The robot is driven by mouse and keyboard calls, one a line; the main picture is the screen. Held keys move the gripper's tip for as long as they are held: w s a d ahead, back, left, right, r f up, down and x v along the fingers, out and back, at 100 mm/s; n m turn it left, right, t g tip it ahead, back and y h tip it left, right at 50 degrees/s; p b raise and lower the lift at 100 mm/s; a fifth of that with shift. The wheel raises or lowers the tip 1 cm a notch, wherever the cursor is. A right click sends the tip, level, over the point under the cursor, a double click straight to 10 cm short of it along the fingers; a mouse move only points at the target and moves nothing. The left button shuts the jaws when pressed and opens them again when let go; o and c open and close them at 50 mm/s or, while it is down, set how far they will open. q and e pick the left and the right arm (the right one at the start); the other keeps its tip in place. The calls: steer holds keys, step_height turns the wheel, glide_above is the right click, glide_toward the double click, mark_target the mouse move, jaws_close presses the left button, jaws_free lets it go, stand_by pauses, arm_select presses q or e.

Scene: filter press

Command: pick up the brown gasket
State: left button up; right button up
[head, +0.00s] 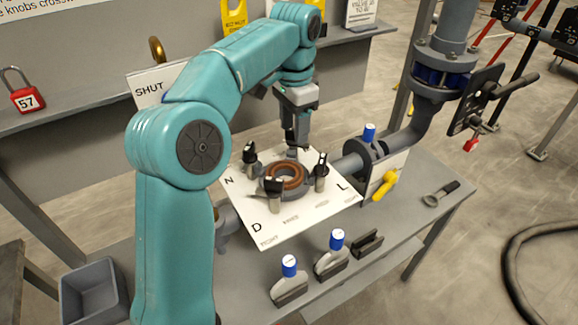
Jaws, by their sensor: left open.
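The brown gasket (287,177) is a ring lying on a grey round flange in the middle of a white lettered plate (258,229). Several black knobs stand around it on the plate. My left gripper (297,150) points down just behind the gasket, at its far side, and is open. It holds nothing that I can see. Its fingertips are small and partly lost against the dark parts behind, so I cannot tell how high they are above the plate. My right gripper is not in the view.
A yellow-handled valve (385,184) and pipe are right of the plate. A grey bin (94,293) is at lower left, a red padlock (26,99) on the shelf. The bench's right end is mostly clear.

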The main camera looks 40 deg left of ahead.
arm_select(q)
step_height(320, 180, down, 2)
steer(key=a, duration=0.1)
steer(key=b, duration=0.1)
glide_above(292, 182)
steer(key=f, duration=0.8)
steer(key=shift+s+f, duration=0.2)
steer(key=shift+s, duration=0.05)
steer(key=shift+w+f, duration=0.25)
steer(key=shift+f, duration=0.4)
step_height(292, 182, down, 4)
steer(key=shift+s+a+f+p, duration=0.1)
steer(key=shift+f+p, duration=0.15)
steer(key=shift+p, duration=0.3)
steer(key=shift+f, duration=0.15)
steer(key=shift+d, duration=0.2)
steer(key=shift+a, duration=0.1)
jaws_close()
